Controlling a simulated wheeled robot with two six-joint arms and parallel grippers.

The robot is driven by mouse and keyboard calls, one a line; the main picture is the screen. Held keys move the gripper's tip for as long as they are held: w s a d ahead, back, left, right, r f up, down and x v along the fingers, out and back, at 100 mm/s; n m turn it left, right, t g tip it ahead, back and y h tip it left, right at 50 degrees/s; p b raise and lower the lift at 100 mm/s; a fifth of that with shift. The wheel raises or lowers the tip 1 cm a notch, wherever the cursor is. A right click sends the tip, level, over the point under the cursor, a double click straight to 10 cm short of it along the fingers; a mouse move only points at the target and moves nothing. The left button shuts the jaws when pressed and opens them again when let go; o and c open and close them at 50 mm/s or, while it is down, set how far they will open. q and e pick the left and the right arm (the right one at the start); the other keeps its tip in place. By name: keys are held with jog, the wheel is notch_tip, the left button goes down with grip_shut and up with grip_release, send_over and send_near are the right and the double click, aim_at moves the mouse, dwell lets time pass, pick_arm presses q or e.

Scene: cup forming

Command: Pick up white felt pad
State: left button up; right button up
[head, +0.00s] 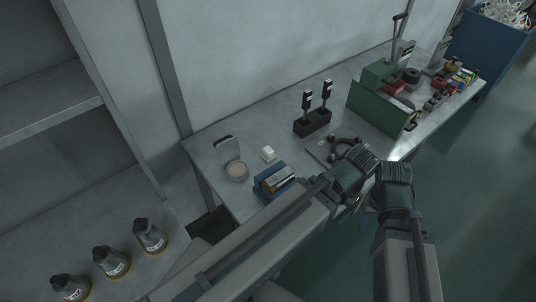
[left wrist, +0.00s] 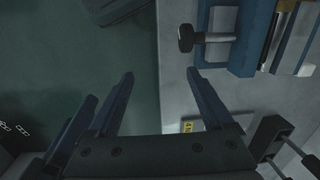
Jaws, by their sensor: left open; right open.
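A small white block-like stack, which looks like the white felt pad (head: 268,153), lies on the grey bench to the right of a round tan-filled dish (head: 236,169). It does not show in the left wrist view. My left gripper (left wrist: 160,75) is open, with its dark fingers apart and nothing between them, above the bench's front edge. In the head view my left arm reaches past the pad to the right. My right gripper (head: 362,202) is open near the front edge of the bench, partly hidden by the wrists; I see nothing held in it.
A blue fixture (head: 273,181) stands just in front of the pad; it also shows in the left wrist view (left wrist: 245,40). A black stand with two upright tools (head: 312,122) and a green machine (head: 375,105) stand farther right. Several dark flasks (head: 150,236) stand at lower left.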

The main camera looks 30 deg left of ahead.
pick_arm(q)
jog(key=shift+c, duration=0.7)
jog(key=w+a+n, duration=0.1)
jog(key=w, duration=0.1)
jog(key=w+a+r+n+p, duration=0.1)
jog(key=a, duration=0.1)
jog(key=w+a+n, duration=0.1)
jog(key=w, duration=0.1)
jog(key=shift+w+a+r+n, duration=0.2)
jog(key=shift+w+n, duration=0.1)
jog(key=shift+w, duration=0.05)
jog(key=shift+c, duration=0.3)
notch_tip(320, 180, up, 3)
jog(key=n+h+p, duration=0.1)
jog(key=n+p, duration=0.3)
jog(key=n, duration=1)
send_over(268, 149)
notch_tip(268, 149, down, 8)
jog(key=b, duration=0.8)
jog(key=shift+w+d+f+b, duration=0.15)
jog(key=shift+f+b, duration=0.05)
jog(key=shift+b, duration=0.2)
notch_tip(268, 149, down, 5)
jog(key=b, duration=0.5)
jog(key=shift+f, duration=0.15)
